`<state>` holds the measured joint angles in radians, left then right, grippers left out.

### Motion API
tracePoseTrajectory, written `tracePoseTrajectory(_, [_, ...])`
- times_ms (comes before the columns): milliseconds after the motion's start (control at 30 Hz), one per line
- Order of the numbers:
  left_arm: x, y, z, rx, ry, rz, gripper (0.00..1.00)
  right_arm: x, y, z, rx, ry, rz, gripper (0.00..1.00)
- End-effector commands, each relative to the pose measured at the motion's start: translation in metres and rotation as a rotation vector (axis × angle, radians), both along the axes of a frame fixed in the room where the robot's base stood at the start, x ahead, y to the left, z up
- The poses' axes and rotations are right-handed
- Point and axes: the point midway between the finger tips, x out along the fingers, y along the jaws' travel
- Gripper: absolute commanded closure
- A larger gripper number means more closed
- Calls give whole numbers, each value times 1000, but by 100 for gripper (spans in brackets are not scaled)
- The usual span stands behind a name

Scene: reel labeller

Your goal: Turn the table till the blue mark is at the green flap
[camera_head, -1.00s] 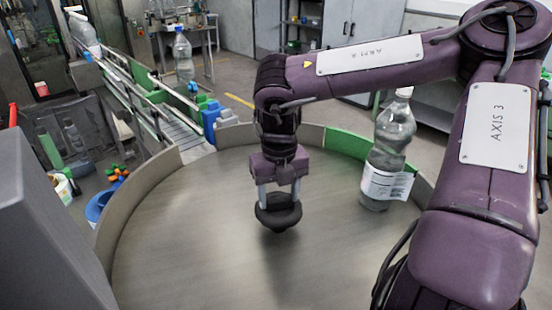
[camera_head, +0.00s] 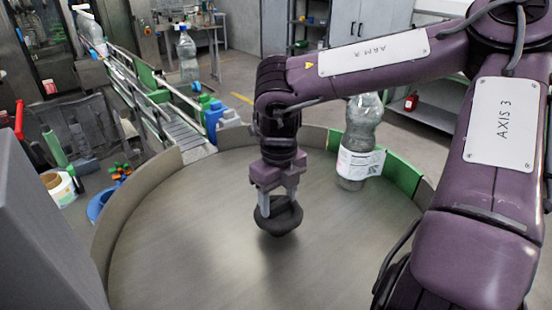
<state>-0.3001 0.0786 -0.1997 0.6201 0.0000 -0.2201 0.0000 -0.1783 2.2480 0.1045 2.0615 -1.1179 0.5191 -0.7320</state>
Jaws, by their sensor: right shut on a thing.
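The round grey table (camera_head: 190,240) fills the middle, inside a low wall. My right gripper (camera_head: 278,205) points down near its middle and is shut on a dark round knob (camera_head: 280,220). The green flap (camera_head: 403,177) is a green part of the wall at the far right. A clear bottle (camera_head: 361,140) with a white label stands upright on the table beside the flap and hides part of it. I see no blue mark on the visible tabletop. My left gripper is not in view.
A conveyor (camera_head: 165,115) with green and blue parts meets the wall at the far left. Another bottle (camera_head: 187,55) stands beyond it. A blue bin (camera_head: 100,204) stands on the left outside the wall. The visible tabletop is otherwise clear.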

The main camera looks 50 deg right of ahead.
Motion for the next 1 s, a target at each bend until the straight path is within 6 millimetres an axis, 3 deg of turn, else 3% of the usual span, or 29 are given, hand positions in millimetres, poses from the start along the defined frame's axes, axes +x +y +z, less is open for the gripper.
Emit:
tracePoseTrajectory(633, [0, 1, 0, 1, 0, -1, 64, 4, 0, 3, -2, -13, 26, 85])
tracePoseTrajectory(667, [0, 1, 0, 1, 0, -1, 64, 4, 0, 3, -2, -13, 26, 40])
tracePoseTrajectory(800, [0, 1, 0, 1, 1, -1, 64, 2, 0, 2, -1, -9, 26, 22])
tracePoseTrajectory(1000, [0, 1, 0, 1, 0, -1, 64, 1, 0, 1, -1, -5, 25, 22])
